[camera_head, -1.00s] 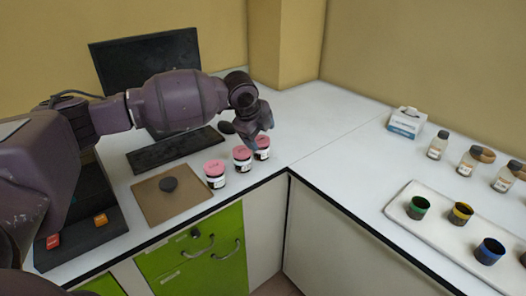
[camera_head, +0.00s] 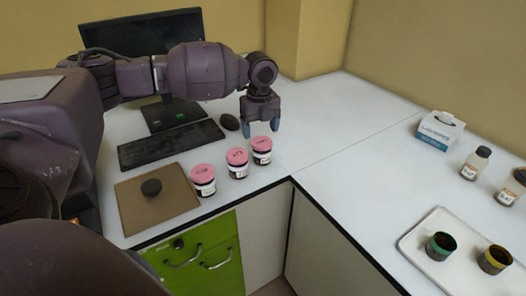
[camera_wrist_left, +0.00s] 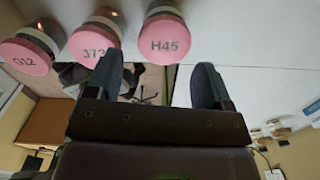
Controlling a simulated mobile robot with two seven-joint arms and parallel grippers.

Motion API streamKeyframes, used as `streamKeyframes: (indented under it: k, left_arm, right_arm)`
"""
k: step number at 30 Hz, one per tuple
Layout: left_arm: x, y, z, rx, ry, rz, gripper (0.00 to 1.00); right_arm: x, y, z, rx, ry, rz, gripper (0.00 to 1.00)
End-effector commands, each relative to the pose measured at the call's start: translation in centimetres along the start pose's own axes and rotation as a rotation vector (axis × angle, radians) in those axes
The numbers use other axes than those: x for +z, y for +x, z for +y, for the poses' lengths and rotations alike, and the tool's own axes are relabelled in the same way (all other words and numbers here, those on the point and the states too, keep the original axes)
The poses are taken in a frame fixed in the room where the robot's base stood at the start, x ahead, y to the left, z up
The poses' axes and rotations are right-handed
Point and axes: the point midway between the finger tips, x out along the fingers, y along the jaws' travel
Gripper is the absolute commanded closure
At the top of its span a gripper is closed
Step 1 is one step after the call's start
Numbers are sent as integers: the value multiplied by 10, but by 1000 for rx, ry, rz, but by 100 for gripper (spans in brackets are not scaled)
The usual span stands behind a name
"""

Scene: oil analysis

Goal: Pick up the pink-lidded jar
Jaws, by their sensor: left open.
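Three pink-lidded jars stand in a slanting row on the white counter: a left jar (camera_head: 203,181), a middle jar (camera_head: 238,163) and a right jar (camera_head: 262,150). My left gripper (camera_head: 261,129) is open and empty, fingers pointing down, just behind and above the right jar. In the left wrist view the gripper (camera_wrist_left: 160,68) has the H45 lid nearest, beyond its fingertips and between their directions. My right gripper is not in view.
A keyboard (camera_head: 170,145), mouse (camera_head: 229,122) and monitor (camera_head: 140,35) are behind. The counter's front edge is close before the jars. The right counter holds a tissue box (camera_head: 439,130), bottles and a tray (camera_head: 412,244).

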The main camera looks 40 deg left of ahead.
Motion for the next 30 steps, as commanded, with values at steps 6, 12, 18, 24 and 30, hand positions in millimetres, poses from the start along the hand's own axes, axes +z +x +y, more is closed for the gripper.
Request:
streamKeyframes:
  k: [6,12,18,24,30]
  left_arm:
    - [-1,22,-1,0,1,2,25]
    - [-1,39,-2,2,1,2,25]
    - [-1,66,-3,3,-1,1,25]
    - [-1,73,-4,-1,0,0,25]
    - [-1,72,-3,-1,0,1,39]
  right_arm:
    - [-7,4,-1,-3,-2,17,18]
    - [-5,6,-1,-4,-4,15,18]
    - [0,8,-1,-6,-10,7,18]
    - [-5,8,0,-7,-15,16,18]
    - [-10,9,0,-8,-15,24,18]
